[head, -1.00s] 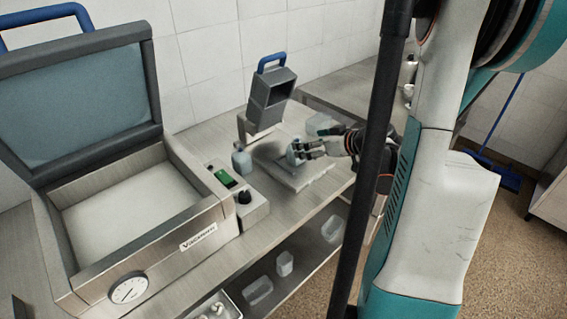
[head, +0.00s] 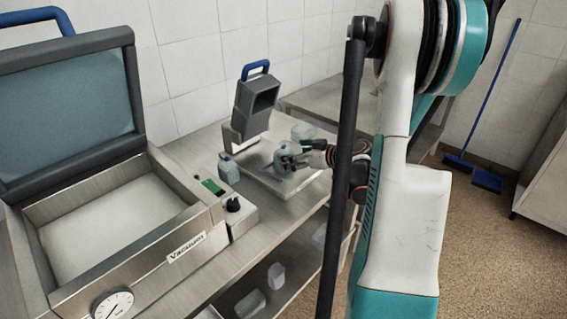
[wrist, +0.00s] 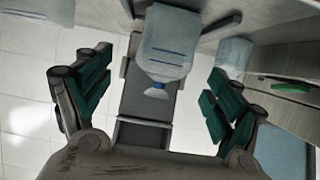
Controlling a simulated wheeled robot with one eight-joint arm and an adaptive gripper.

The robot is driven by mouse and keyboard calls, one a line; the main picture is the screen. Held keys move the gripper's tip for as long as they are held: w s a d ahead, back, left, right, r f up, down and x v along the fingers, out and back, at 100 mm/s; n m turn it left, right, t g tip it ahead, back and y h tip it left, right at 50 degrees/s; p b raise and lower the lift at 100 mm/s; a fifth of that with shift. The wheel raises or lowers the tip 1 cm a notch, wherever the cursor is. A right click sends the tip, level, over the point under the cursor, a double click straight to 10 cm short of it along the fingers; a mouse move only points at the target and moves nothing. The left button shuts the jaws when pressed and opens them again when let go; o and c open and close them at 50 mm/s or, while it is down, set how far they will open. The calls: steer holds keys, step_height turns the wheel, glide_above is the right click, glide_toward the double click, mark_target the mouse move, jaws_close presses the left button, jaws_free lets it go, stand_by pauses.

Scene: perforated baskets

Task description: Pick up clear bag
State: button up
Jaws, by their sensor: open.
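My gripper (head: 294,160) is at the bag. In the wrist view its dark green fingers (wrist: 160,65) are wide apart, one to each side of the bag, with visible gaps. I cannot tell from the head view whether a finger touches it.
An open vacuum machine (head: 120,225) fills the left. More containers (head: 276,275) sit on the lower shelf.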

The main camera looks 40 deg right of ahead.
mark_target(283, 152)
steer(key=x, duration=0.1)
steer(key=b+x, duration=0.1)
steer(key=x, duration=0.1)
steer(key=b+x, duration=0.1)
steer(key=x, duration=0.1)
steer(key=shift+a+f, duration=0.15)
steer(key=shift+a, duration=0.15)
steer(key=c, duration=1.3)
steer(key=shift+c, duration=0.2)
